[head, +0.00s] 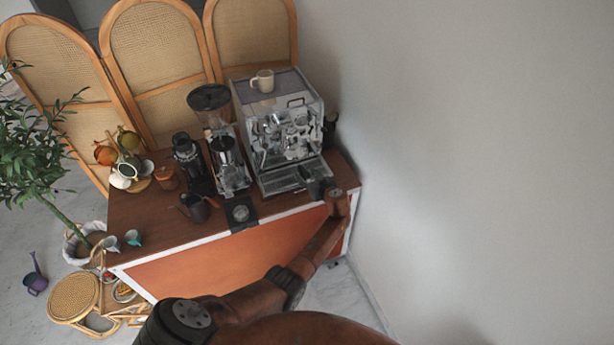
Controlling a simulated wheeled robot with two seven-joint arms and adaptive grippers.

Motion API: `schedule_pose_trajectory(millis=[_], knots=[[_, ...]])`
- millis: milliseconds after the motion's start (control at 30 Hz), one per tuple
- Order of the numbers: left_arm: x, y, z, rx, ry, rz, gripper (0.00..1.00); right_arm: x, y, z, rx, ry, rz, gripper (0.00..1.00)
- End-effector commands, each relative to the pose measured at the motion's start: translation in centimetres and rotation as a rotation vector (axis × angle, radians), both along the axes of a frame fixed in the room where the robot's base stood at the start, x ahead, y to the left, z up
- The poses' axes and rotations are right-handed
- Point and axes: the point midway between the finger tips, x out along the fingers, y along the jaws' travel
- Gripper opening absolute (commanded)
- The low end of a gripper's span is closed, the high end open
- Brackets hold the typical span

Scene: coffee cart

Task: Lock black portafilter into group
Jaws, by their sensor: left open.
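The silver espresso machine (312,108) stands at the right end of the cart, with its front and group area facing me. My left gripper (308,176) is open at the front right edge of the machine's drip tray, below the group. It is small and dark here, and I cannot tell whether anything lies between its fingers. I cannot make out the black portafilter for certain among the dark and shiny parts around the machine's front. My right gripper is not in view.
Two grinders, one with a dark hopper (209,97), stand left of the machine. A dark pitcher (194,208) and a black tamping mat (237,226) lie near the cart's front edge. A cup (263,80) sits on the machine. The wall (470,150) is close on the right.

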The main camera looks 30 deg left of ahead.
Motion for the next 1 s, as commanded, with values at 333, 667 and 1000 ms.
schedule_pose_trajectory(millis=[333,667,1000], knots=[[-0.6,-0.8,0.1,-0.003,0.002,-0.001,0.42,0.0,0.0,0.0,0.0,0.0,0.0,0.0],[-4.1,-5.5,2.8,-0.004,0.0,-0.001,0.42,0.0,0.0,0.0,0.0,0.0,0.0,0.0],[-6.4,-8.6,4.7,-0.001,0.002,0.0,0.42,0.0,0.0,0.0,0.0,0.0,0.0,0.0]])
